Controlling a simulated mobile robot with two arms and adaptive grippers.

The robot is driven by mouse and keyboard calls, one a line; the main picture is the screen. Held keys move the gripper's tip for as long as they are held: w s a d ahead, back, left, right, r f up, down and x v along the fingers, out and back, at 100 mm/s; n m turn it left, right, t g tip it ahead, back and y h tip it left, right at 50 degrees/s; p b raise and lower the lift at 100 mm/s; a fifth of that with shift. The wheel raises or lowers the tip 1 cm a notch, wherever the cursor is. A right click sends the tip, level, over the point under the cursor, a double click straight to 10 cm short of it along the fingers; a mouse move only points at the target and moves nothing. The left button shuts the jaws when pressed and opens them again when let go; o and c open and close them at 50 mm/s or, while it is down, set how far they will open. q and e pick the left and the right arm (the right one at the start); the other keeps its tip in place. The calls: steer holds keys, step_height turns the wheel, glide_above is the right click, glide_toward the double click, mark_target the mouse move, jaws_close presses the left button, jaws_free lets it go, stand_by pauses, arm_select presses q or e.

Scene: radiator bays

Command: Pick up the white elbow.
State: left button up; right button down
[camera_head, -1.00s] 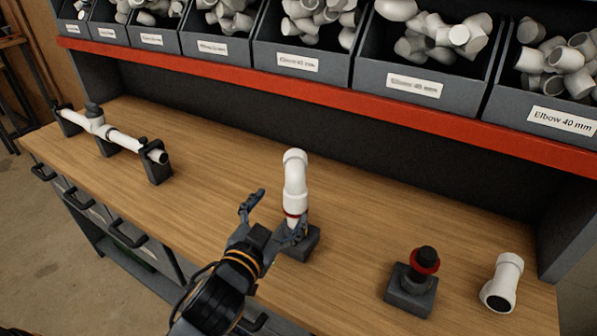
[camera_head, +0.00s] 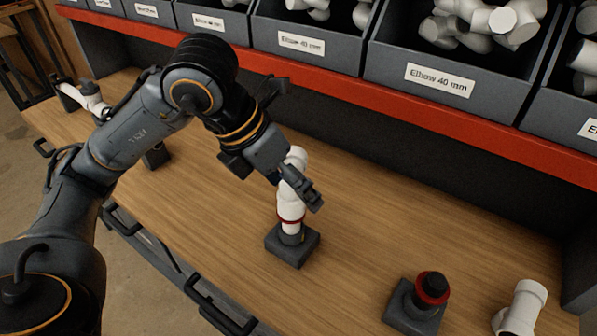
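A white elbow (camera_head: 522,305) lies on the bench at the lower right, partly cut off by the picture's bottom edge. Another white bent fitting (camera_head: 290,207) stands upright on a dark block (camera_head: 292,249) in the middle, with a red ring near its base. My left gripper (camera_head: 290,140) is at the top of this standing fitting, its fingers spread apart. One finger crosses in front of the fitting and hides part of it; I cannot tell whether they touch. My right gripper is not in view.
A dark block with a red-and-black plug (camera_head: 431,289) stands left of the lying elbow. A white pipe assembly (camera_head: 85,98) at the far left is partly hidden by my arm. Grey bins of white fittings (camera_head: 440,82) line the red-edged shelf (camera_head: 400,113) behind.

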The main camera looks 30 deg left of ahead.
mark_target(290, 195)
arm_select(q)
steer(key=w+a+n+y, duration=0.1)
steer(key=w+a+y, duration=0.1)
steer(key=a, duration=0.3)
steer(key=shift+t, duration=0.3)
steer(key=x, duration=0.6)
steer(key=shift+w+f+p, duration=0.1)
steer(key=shift+f+p, duration=0.2)
steer(key=shift+p, duration=0.05)
steer(key=p+x, duration=0.2)
steer(key=x, duration=0.2)
steer(key=shift+w+f, duration=0.2)
steer(key=shift+w, duration=0.05)
steer(key=shift+w+f, duration=0.25)
steer(key=shift+f, duration=0.3)
steer(key=c, duration=1.3)
